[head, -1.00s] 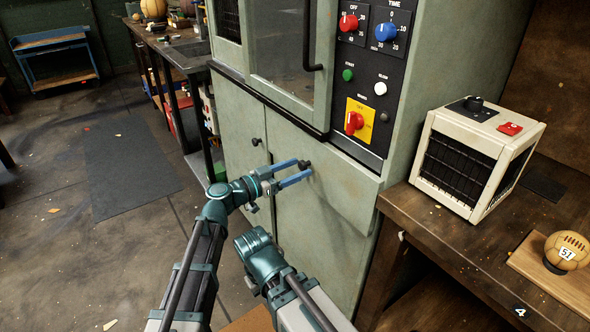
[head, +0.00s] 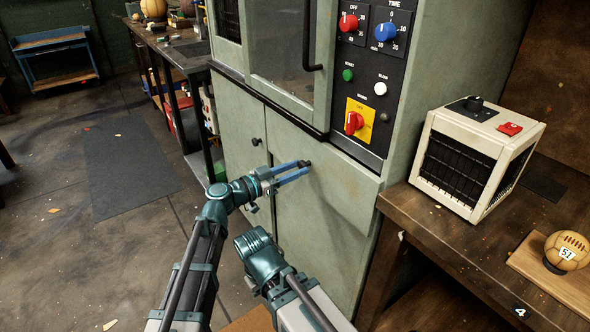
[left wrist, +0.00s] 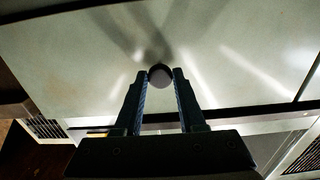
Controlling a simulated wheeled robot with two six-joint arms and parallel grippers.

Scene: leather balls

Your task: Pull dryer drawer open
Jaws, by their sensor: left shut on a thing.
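The grey-green dryer cabinet has a drawer front (head: 345,190) below its control panel. A small dark round knob (head: 307,162) is on the drawer front. My left gripper (head: 304,166) has its blue fingers closed on the knob. In the left wrist view the round knob (left wrist: 160,76) sits between the two fingertips, against the pale panel. The drawer looks flush or nearly so; I cannot tell whether there is any gap. My right gripper does not show.
A cream box with a black grille (head: 470,160) stands on the wooden bench to the right, with a leather ball (head: 566,251) on a board near it. A cabinet door with its own knob (head: 256,142) is left of the drawer. The floor at the left is largely clear.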

